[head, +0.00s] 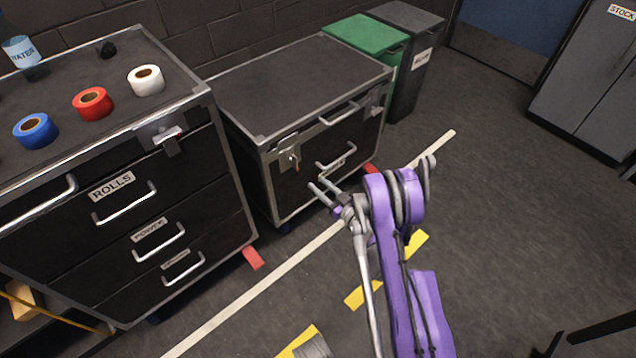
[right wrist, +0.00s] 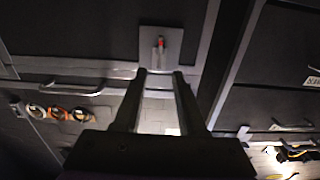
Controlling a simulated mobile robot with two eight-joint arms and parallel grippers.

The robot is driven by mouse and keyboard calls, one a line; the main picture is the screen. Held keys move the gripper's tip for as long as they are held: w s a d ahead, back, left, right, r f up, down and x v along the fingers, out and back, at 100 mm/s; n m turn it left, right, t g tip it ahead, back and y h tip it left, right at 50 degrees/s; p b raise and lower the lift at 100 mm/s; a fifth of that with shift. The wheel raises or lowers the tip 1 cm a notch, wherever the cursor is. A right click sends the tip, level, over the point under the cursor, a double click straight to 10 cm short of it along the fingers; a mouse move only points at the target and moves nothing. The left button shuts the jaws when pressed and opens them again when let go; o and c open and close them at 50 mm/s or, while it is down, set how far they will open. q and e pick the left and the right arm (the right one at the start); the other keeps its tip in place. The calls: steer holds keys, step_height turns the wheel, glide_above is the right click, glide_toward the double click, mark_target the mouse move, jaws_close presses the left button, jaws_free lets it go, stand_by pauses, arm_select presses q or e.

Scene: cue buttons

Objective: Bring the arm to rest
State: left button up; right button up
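My right arm is purple and reaches in from the bottom of the head view. Its gripper (head: 319,187) is in front of the low black case (head: 300,85), near the case's front handle. In the right wrist view the two fingers (right wrist: 160,75) stand apart with nothing visible between them. A latch plate (right wrist: 172,42) with a small red part shows just beyond the fingertips there. I cannot tell whether the fingers touch the case. My left gripper is not in view.
A tall drawer cabinet (head: 175,195) stands at left, with blue (head: 35,130), red (head: 93,103) and white (head: 146,80) tape rolls on top. Green-lidded (head: 366,35) and grey (head: 424,55) bins stand behind the case. A grey locker (head: 590,85) is at far right.

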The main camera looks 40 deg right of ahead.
step_height(320, 180, up, 10)
steer(key=w+m+h, duration=0.3)
steer(key=h, duration=0.1)
steer(key=s+a+r+m+g+h, duration=0.1)
steer(key=s+a+r+g+h, duration=0.1)
steer(key=s+a+r+g, duration=0.3)
steer(key=s+a+f+n+g+y, duration=0.1)
steer(key=s+a+g+y, duration=0.15)
steer(key=s+a, duration=0.5)
steer(key=s+a+n+g+y, duration=0.1)
steer(key=s+a+g, duration=0.25)
steer(key=s, duration=0.65)
steer(key=s+a+f+n+g+y, duration=0.1)
steer(key=s+a+g, duration=0.2)
steer(key=s+a, duration=0.45)
arm_select(q)
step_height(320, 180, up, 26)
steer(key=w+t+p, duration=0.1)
steer(key=p, duration=2.2)
arm_select(e)
step_height(320, 180, up, 25)
steer(key=d+t, duration=0.1)
steer(key=shift+d+r, duration=0.15)
steer(key=shift+d, duration=0.2)
